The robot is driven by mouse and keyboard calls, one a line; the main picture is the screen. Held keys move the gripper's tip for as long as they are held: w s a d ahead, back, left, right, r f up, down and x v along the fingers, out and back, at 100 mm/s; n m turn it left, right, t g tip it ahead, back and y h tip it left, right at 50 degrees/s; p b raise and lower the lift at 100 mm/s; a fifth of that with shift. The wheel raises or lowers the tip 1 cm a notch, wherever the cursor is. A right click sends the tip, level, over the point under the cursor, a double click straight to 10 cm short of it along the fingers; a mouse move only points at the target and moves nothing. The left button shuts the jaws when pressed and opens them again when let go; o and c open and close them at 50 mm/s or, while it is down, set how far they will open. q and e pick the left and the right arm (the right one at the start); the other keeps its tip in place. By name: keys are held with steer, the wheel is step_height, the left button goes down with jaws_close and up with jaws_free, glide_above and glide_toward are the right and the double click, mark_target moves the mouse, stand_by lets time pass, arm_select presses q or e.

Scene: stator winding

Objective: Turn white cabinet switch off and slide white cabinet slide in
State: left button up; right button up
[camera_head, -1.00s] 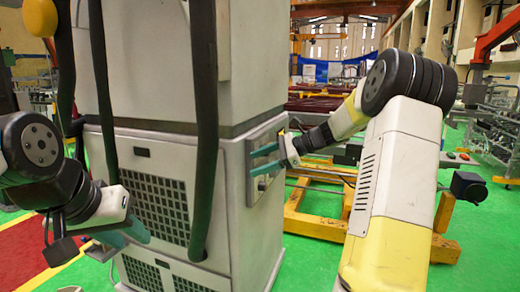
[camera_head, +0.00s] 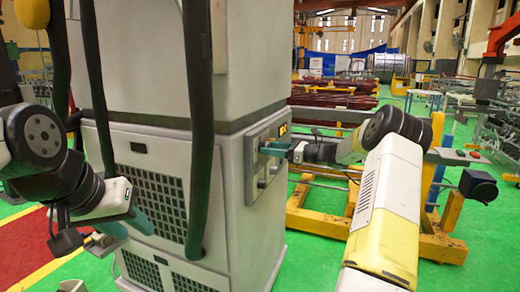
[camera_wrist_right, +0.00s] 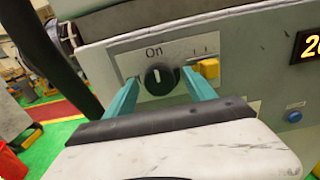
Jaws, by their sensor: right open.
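The white cabinet (camera_head: 225,150) stands in the middle of the head view, with a control panel (camera_head: 262,180) on its right side. In the right wrist view, the black rotary switch (camera_wrist_right: 160,79) sits under the word "On", its white mark pointing up. The yellow slide (camera_wrist_right: 208,68) is just right of it on a white plate. My right gripper (camera_head: 273,148) is open at the panel; in the wrist view its teal fingers stand either side of the switch. Contact cannot be told. My left gripper (camera_head: 130,225) hangs before the cabinet's grille, away from the panel.
A lit yellow number display (camera_wrist_right: 309,44) and a blue button (camera_wrist_right: 294,115) are right of the slide. Thick dark hoses (camera_head: 199,130) hang before the cabinet. A yellow frame (camera_head: 320,215) stands right of it. Green floor is open at the front right.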

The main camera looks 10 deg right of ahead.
steer(key=shift+w+a, duration=0.15)
steer(key=shift+a, duration=0.15)
steer(key=c, duration=1.4)
steer(key=shift+o, duration=0.2)
steer(key=shift+n, duration=0.3)
steer(key=shift+f+n, duration=0.15)
steer(key=shift+n, duration=8.45)
